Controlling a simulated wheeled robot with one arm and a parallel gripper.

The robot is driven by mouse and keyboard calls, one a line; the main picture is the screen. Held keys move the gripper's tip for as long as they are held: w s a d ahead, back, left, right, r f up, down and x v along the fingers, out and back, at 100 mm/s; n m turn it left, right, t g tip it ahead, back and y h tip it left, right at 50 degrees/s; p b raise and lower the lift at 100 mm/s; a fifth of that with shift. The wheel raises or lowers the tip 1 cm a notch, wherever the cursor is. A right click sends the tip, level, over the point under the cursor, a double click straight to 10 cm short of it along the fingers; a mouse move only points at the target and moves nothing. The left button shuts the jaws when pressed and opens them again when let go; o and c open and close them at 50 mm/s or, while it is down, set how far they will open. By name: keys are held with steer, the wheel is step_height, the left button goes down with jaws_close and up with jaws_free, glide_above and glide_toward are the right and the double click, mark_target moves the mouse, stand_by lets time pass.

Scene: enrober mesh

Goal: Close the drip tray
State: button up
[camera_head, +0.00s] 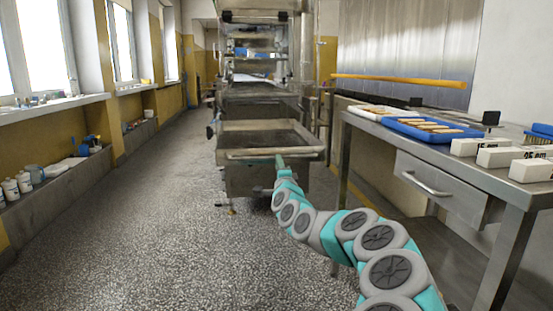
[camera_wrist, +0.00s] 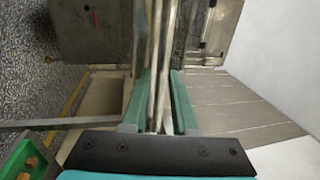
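The drip tray (camera_head: 232,154) is a wide, shallow metal tray at the lower front of the machine, standing out toward me in the head view. A light handle bar runs along its front edge. My gripper (camera_head: 279,162) is at the right half of that front edge. In the wrist view, the two teal fingers of my gripper (camera_wrist: 159,100) lie on either side of a pale bar (camera_wrist: 157,50). Whether they press on it or only straddle it is unclear. The tray's inside is mostly dark, and its far end is hidden under the machine.
The enrober machine (camera_head: 262,105) stands behind the tray. A steel table (camera_head: 384,133) with a drawer and handle is on the right, bearing a blue tray (camera_head: 453,133) and white labelled blocks (camera_head: 532,170). The speckled floor (camera_head: 150,225) at left is clear.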

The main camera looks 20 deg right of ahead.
steer(key=shift+x, duration=2.25)
steer(key=shift+a, duration=0.1)
steer(key=shift+c, duration=0.2)
jaws_close()
